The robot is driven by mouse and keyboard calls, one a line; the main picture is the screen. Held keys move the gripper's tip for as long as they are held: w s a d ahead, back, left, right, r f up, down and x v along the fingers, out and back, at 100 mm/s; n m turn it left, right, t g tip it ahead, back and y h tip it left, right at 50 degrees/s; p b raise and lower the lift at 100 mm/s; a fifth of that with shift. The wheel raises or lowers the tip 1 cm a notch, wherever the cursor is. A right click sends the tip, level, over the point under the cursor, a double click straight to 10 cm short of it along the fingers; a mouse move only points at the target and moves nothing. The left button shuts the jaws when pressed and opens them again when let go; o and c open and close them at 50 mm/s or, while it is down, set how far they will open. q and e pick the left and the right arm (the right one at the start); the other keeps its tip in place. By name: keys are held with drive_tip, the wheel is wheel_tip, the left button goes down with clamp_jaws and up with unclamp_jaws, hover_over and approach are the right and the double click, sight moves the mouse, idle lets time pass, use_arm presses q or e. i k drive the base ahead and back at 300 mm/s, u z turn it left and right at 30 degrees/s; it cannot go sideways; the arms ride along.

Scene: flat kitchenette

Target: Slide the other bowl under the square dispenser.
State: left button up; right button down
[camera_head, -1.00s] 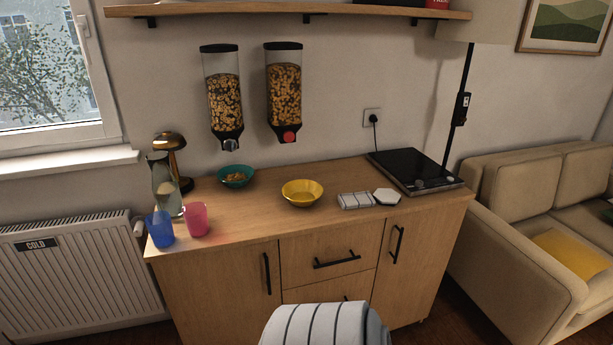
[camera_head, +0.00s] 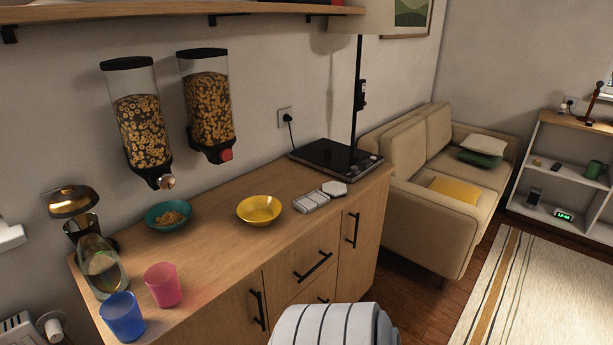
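The yellow bowl (camera_head: 259,210) looks empty and stands upright on the wooden cabinet top. The teal bowl (camera_head: 152,223) stands left of it with cereal inside, below the spout of the left dispenser (camera_head: 140,125). The left dispenser has a metallic knob. The right dispenser (camera_head: 207,105) has a red knob. Both hang on the wall and hold ring cereal. The yellow bowl lies to the right and front of the right dispenser's spout. Neither of my grippers is in view.
A pink cup (camera_head: 163,285), a blue cup (camera_head: 122,317), a glass carafe (camera_head: 100,265) and a brass lamp (camera_head: 72,203) crowd the cabinet's left end. White tiles (camera_head: 311,202) and a black hob (camera_head: 335,157) are right of the yellow bowl. Wood between the bowls is clear.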

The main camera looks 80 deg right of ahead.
sight(259, 211)
drive_tip(key=z, duration=1)
drive_tip(key=i, duration=0.9)
drive_tip(key=z, duration=1)
